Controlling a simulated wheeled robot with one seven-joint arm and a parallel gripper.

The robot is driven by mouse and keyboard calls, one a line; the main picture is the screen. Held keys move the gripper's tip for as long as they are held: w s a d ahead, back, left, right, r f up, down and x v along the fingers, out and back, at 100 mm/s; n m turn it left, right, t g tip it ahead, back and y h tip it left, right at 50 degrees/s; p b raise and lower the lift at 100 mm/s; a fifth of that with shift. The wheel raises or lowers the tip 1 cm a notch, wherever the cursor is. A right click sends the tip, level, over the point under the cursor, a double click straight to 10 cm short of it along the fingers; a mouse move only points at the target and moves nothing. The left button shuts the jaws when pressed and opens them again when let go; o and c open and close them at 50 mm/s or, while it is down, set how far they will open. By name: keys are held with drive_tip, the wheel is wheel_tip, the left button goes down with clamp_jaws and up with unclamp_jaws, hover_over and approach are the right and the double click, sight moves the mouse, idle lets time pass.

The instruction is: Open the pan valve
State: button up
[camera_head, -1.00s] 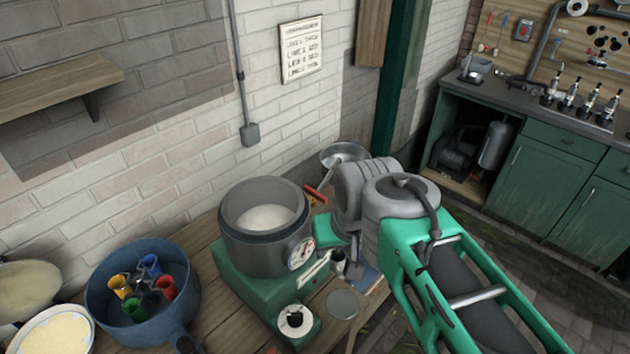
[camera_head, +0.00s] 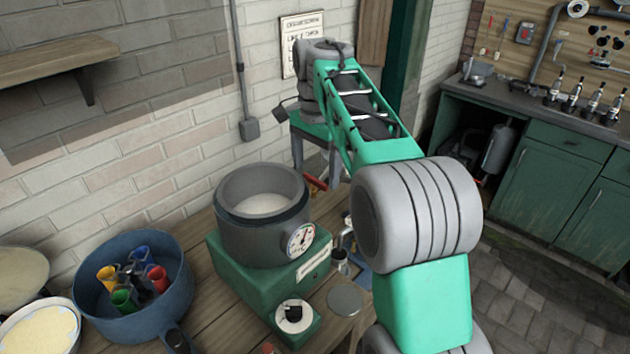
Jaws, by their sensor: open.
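A grey round pan (camera_head: 232,235) with a pale filling and a dial gauge (camera_head: 301,238) sits on a green base (camera_head: 250,285) on the wooden bench. A small red handle (camera_head: 314,184), likely the pan valve, sticks out behind the pan's right side; its valve body is hard to make out. My gripper (camera_head: 315,172) points down, just above and around the handle as seen from here. Its two grey fingers are apart, and I see nothing held. I cannot tell whether a finger touches the handle.
A blue pot (camera_head: 180,300) holding several coloured cups stands left of the pan. Pale-filled bowls (camera_head: 40,332) are at the far left. A round grey disc (camera_head: 344,299) lies on the bench at right. A wooden shelf (camera_head: 50,70) juts from the wall. My arm covers the bench's right end.

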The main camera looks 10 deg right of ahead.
drive_tip(key=shift+f+b, duration=0.35)
drive_tip(key=shift+f, duration=0.6)
drive_tip(key=shift+r, duration=0.1)
drive_tip(key=c, duration=1.4)
